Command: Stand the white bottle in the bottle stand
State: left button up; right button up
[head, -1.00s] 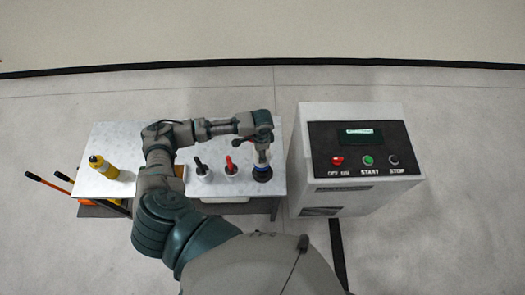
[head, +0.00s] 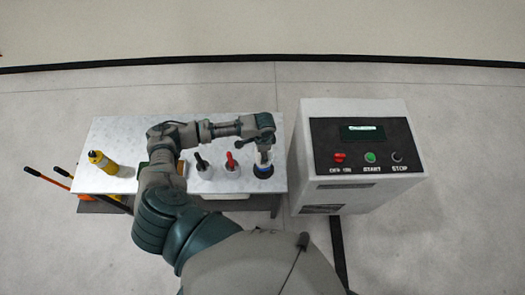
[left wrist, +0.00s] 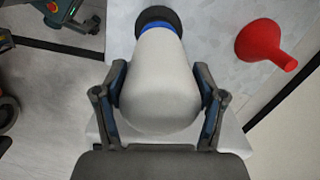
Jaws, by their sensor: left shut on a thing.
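The white bottle (left wrist: 165,85) is between the two fingers of my left gripper (left wrist: 162,95), which is shut on it. Its far end meets a blue band (left wrist: 158,29) and a wide black round piece (left wrist: 157,15). In the head view my left gripper (head: 264,146) points down near the table's right end. Directly below it is a dark round piece (head: 263,172), apparently the bottle stand. The bottle is over it, but I cannot tell whether it is fully seated. My right gripper is not in view.
The table (head: 110,135) carries a yellow bottle (head: 102,162) at left and two white containers with black (head: 202,162) and red (head: 231,161) tops. A red funnel (left wrist: 266,42) shows in the left wrist view. A control box (head: 345,165) stands close at right.

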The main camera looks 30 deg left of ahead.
pick_arm(q)
jog(key=shift+d+f, duration=0.25)
jog(key=shift+d, duration=0.1)
jog(key=o, duration=1.3)
jog(key=shift+d+r, duration=0.1)
jog(key=shift+d, duration=0.3)
jog(key=o, duration=0.5)
jog(key=shift+d, duration=0.1)
jog(key=shift+c, duration=0.2)
jog(key=shift+o, duration=0.4)
jog(key=r, duration=1)
jog(key=shift+w+d+r, duration=0.2)
jog(key=shift+r, duration=0.7)
jog(key=shift+a+f, duration=0.1)
jog(key=shift+a, duration=0.55)
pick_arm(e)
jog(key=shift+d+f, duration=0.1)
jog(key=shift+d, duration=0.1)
